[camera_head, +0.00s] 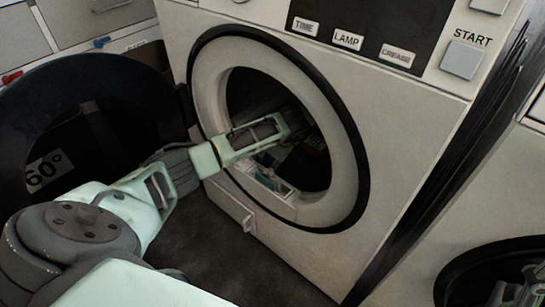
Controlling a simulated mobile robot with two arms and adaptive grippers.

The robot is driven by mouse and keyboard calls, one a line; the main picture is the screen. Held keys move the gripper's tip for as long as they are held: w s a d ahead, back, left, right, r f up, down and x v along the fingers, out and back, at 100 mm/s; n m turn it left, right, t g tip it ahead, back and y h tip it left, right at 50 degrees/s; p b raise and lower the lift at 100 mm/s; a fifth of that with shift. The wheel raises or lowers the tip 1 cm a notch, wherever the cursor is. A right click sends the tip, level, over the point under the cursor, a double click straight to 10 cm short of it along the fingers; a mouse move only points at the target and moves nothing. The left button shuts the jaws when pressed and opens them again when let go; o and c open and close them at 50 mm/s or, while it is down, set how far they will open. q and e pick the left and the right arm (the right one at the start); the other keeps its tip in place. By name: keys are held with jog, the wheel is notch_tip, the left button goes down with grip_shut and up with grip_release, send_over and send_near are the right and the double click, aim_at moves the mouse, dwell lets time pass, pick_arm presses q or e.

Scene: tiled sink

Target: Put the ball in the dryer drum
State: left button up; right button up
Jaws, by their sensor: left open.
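The dryer drum (305,165) is the dark round opening in the white machine, inside a pale ring with a black rim. The round dark door (95,80) stands open at the left. My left gripper (284,127) comes in from the left and its fingers are at the drum opening, pointing inward. It is open. I cannot make out a ball in or near it; much of the drum interior is dark or behind the gripper. A pale green part of what looks like my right gripper (533,285) shows at the bottom right corner, cut off by the frame.
The lower ring (330,210) and its lip bound the opening below and right. A control panel (370,30) with TIME, LAMP, CREASE and a START button (462,60) is above. Another machine's round dark opening (455,275) is at the bottom right. Dark floor (225,262) lies below.

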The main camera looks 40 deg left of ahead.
pick_arm(q)
jog(key=p+v, duration=0.3)
jog(key=v, duration=0.4)
jog(key=shift+r, duration=0.3)
